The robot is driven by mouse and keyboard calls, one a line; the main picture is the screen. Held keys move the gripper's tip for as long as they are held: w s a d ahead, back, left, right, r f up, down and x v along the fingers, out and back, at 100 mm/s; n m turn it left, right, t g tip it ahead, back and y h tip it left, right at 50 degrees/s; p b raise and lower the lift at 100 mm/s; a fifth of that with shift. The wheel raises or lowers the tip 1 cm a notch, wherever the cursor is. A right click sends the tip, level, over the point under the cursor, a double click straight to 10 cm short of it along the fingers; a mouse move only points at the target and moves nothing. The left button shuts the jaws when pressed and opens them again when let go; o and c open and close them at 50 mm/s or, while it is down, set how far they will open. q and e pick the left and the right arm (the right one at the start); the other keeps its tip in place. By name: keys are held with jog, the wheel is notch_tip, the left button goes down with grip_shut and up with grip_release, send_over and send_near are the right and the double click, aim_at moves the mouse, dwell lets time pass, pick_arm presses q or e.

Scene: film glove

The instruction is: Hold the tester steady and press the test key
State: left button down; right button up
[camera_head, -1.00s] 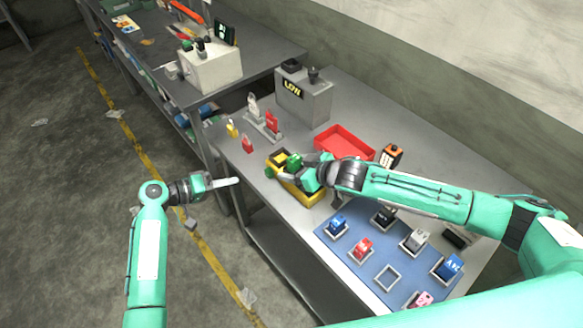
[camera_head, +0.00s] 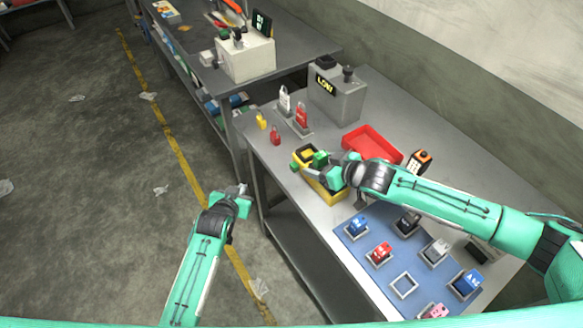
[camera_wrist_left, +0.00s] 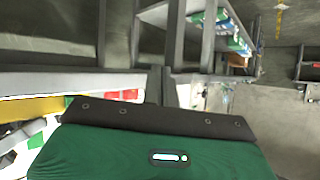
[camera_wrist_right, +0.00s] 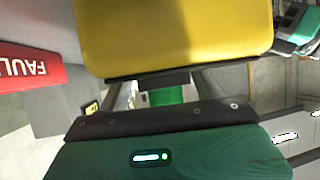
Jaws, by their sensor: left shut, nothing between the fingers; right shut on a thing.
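The yellow tester (camera_head: 325,193) stands on the grey workbench, left of the blue mat. Its top shows a black part and a green part (camera_head: 320,159), which may be the test key. My right gripper (camera_head: 336,172) is shut on the tester from the right and partly hides it. In the right wrist view the yellow body (camera_wrist_right: 175,35) fills the upper middle, with a bit of green (camera_wrist_right: 165,95) below it. My left gripper (camera_head: 243,192) is shut and empty, left of the bench edge and apart from the tester.
A red tray (camera_head: 372,147) lies behind the tester, and a grey box reading LOW (camera_head: 338,97) stands beyond. Red and yellow padlock-like tags (camera_head: 275,135) stand near the bench's left edge. The blue mat (camera_head: 362,244) carries several small blocks in holders.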

aim_at(284, 181)
pick_arm(q)
jog(key=s+d+r+m+t, duration=0.4)
jog(key=r+m, duration=0.1)
jog(key=m, duration=0.1)
jog(key=shift+d+r+h, duration=0.2)
jog(key=shift+d+h, duration=0.2)
jog(key=shift+w, duration=0.1)
jog(key=shift+w+d, duration=0.75)
jog(key=shift+d, duration=0.5)
jog(key=shift+w+d, duration=0.8)
jog(key=shift+d, duration=0.45)
jog(key=shift+w+d, duration=0.75)
jog(key=shift+d, duration=0.5)
jog(key=shift+d, duration=0.1)
jog(key=shift+w+d, duration=0.25)
